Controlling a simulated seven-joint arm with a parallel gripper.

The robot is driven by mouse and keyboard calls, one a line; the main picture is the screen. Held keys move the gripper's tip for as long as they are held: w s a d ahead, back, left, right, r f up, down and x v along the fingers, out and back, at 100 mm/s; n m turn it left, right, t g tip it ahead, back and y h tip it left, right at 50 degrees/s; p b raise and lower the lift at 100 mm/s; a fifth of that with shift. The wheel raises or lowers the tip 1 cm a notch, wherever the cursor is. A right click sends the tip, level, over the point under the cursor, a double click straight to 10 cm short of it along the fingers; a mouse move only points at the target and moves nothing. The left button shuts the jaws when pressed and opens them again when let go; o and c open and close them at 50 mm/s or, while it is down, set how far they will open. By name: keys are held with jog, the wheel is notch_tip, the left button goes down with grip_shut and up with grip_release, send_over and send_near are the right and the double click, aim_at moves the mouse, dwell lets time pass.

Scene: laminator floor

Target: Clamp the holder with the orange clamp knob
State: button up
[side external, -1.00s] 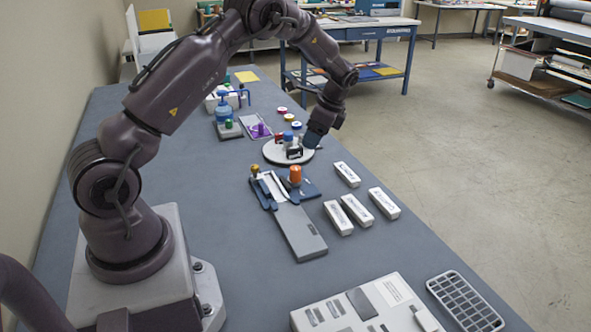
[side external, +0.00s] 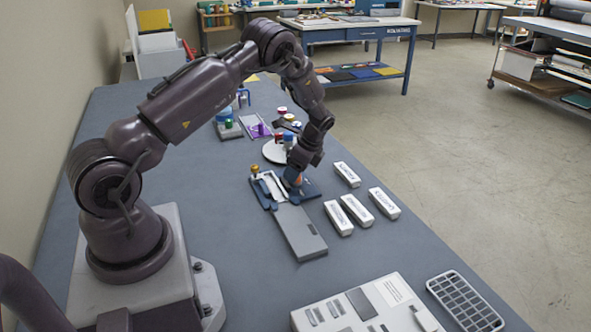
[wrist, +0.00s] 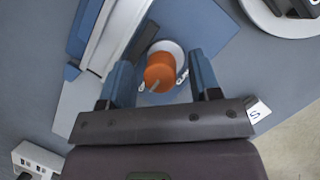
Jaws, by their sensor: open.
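The orange clamp knob (wrist: 160,72) stands on a round pale base on the blue fixture plate (wrist: 200,25). In the wrist view my gripper (wrist: 160,62) is open, with one blue finger on each side of the knob and a gap on both sides. In the side view my gripper (side external: 297,172) is low over the fixture and hides most of the knob. A long pale piece, which looks like the holder (wrist: 113,35), lies in the fixture beside the knob; it also shows in the side view (side external: 271,187). I cannot tell whether it is clamped.
Several white labelled blocks (side external: 357,210) lie right of the fixture. A round white turntable (side external: 273,152) with stamps stands behind it. A grey panel (side external: 360,310) and a grid tray (side external: 465,300) are at the front.

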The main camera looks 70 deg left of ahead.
jog(key=shift+f, duration=0.15)
jog(key=shift+c, duration=0.2)
jog(key=c, duration=0.9)
jog(key=shift+o, duration=0.2)
